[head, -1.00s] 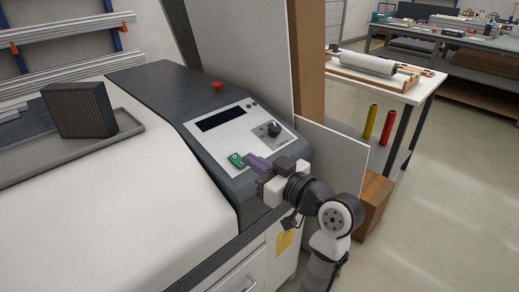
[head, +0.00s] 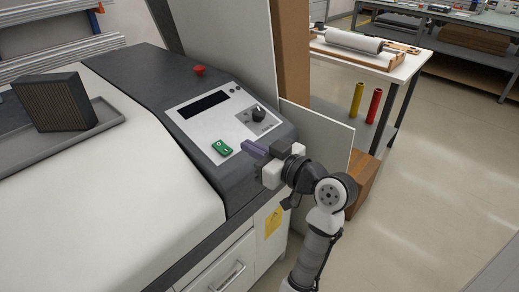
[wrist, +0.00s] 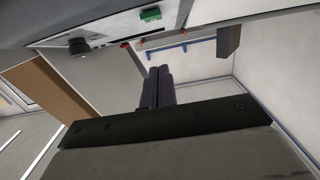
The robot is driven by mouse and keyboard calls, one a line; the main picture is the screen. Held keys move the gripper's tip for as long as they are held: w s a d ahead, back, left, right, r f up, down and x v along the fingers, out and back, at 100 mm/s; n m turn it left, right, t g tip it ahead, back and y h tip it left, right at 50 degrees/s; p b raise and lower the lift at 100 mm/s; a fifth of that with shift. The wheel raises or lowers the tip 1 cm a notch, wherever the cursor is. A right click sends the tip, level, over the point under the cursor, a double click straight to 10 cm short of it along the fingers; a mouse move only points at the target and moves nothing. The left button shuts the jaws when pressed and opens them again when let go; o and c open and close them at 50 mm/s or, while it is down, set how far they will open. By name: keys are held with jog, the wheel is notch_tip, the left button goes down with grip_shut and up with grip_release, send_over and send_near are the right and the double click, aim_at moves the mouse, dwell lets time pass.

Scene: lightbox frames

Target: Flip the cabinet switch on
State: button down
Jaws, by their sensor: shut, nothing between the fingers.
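The green rocker switch (head: 222,147) sits on the light control panel of the grey cabinet (head: 245,165). White marks show on it; which side is pressed in is too small to tell. My gripper (head: 253,149) is just right of the switch, with a small gap in the picture between its purple-grey fingers and the switch. The fingers are closed together and empty. In the wrist view the green switch (wrist: 150,14) is at the top edge, above the closed fingertips (wrist: 158,72), which do not appear to touch it.
A black knob (head: 258,114), a dark display (head: 204,105) and a red button (head: 199,70) are on the cabinet top. A tall white board (head: 240,50) and brown panel stand behind. A white table (head: 395,66) is at the back right. Open floor lies to the right.

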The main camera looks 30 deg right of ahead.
jog(key=p, duration=0.2)
send_over(235, 162)
jog(key=shift+s, duration=0.3)
notch_tip(235, 162, down, 4)
jog(key=shift+w+r, duration=0.15)
jog(key=shift+r, duration=0.1)
jog(key=shift+w+f, duration=0.1)
jog(key=shift+f, duration=0.3)
jog(key=f+b, duration=0.1)
jog(key=b, duration=0.2)
jog(key=shift+f+t, duration=0.25)
jog(key=shift+t, duration=0.05)
jog(key=shift+b, duration=0.35)
jog(key=shift+r+p, duration=0.3)
